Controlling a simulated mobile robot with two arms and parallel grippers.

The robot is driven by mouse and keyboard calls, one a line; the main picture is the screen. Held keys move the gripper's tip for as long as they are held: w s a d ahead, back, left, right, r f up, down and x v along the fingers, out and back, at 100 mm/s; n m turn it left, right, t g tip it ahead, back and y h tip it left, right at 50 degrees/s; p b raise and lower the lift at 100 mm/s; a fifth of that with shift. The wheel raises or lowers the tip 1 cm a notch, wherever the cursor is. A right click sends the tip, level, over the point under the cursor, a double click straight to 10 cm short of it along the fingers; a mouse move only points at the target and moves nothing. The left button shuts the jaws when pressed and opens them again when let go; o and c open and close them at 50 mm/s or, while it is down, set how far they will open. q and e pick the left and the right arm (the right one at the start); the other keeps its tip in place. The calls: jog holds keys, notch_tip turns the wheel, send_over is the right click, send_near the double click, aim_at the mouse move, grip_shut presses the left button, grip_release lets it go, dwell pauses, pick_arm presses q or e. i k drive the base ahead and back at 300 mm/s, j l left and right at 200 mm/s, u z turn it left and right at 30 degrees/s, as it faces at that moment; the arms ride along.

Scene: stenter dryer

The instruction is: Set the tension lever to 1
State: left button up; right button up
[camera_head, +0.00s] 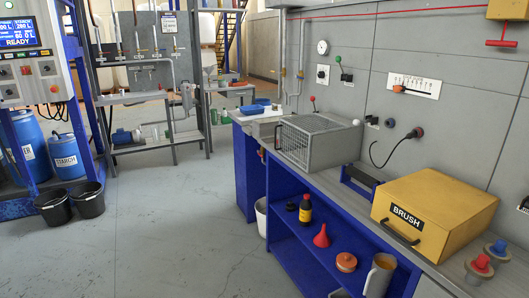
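A white plate with a marked scale (414,85) is fixed to the grey wall panel at the upper right. A small orange-red handle (399,89) sits at the lower left part of this plate. The scale's numbers and any label are too small to read, so I cannot tell for certain that this is the tension lever. Neither of my grippers is in view.
A blue bench with a grey top (345,196) runs below the wall. On it stand a wire-mesh box (313,142) and a yellow BRUSH box (434,213). A red T-handle (501,43) hangs at the upper right. The floor (180,215) left of the bench is clear.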

aim_at(338, 58)
jog(key=i+u, duration=0.2)
jog(key=i, duration=1.1)
